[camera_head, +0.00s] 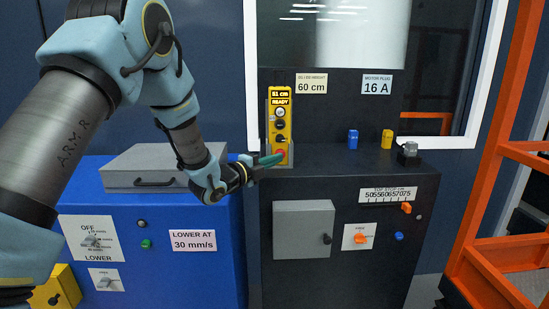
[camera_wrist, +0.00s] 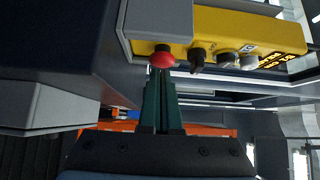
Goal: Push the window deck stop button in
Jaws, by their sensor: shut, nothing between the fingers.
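A yellow control box (camera_head: 279,112) stands upright on the dark deck below the window, with a display reading "51 cm READY". A red mushroom stop button (camera_head: 280,153) is at its lower end, partly hidden by my gripper. In the wrist view the red button (camera_wrist: 161,58) sits just beyond my fingertips, in line with them. My gripper (camera_head: 274,160) is shut and empty, its green fingers pointing at the box's lower end. It also shows in the wrist view (camera_wrist: 161,92). I cannot tell whether the fingertips touch the button.
A blue cabinet (camera_head: 200,275) with a grey lidded box (camera_head: 150,180) stands at left. A blue piece (camera_head: 352,139), a yellow piece (camera_head: 387,139) and a grey plug (camera_head: 410,150) are on the deck (camera_head: 340,160). An orange frame (camera_head: 500,150) is at right.

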